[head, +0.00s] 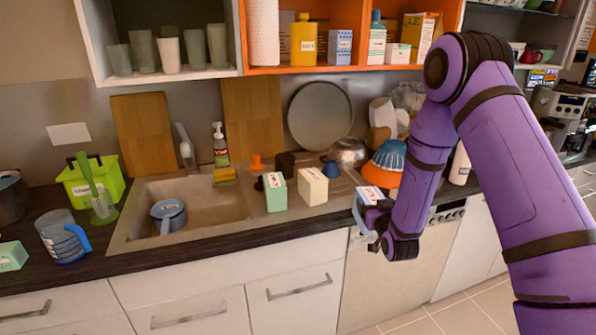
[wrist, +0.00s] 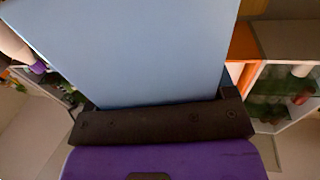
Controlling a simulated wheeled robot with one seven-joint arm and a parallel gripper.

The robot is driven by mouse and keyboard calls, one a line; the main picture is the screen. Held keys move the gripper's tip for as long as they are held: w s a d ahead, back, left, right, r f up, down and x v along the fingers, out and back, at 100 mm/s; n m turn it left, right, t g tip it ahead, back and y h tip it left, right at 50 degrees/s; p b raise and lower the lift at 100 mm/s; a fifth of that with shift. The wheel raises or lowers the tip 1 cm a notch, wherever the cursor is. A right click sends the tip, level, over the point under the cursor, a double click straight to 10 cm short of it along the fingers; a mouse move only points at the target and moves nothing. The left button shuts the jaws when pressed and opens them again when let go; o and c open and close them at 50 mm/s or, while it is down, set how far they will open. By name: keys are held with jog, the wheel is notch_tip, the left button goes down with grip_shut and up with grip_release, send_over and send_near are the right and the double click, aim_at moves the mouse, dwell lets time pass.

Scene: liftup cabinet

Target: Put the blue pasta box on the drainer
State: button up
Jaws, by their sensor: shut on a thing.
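My gripper (head: 372,222) is shut on a light blue box (head: 361,205), which it holds in front of the counter's edge, right of the cream box. In the wrist view the box (wrist: 140,50) fills most of the picture above the dark gripper bar (wrist: 160,122). Its label shows only in part in the head view. The drainer (head: 344,184) is the metal surface right of the sink. A green box (head: 275,193) and a cream box (head: 313,187) stand upright at its front. My gripper and arm hide part of the counter there.
The sink (head: 200,200) holds a blue pot (head: 168,215). A metal bowl (head: 349,153) and orange and blue bowls (head: 386,163) stand at the drainer's back right. A round pan (head: 320,115) leans on the wall. Open shelves (head: 300,70) hang above.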

jog(key=w+a+r+n+y, duration=0.25)
jog(key=w+a+r, duration=0.35)
jog(key=a+r, duration=0.6)
jog(key=w+f, duration=0.1)
jog(key=w, duration=0.7)
jog(key=w+a+f, duration=0.1)
jog(key=w+f, duration=0.1)
jog(key=w, duration=0.6)
jog(key=shift+f+g+y, duration=0.25)
jog(key=shift+g+y, duration=0.05)
jog(key=shift+y, duration=0.15)
jog(key=shift+f, duration=0.6)
jog(key=o, duration=1.2)
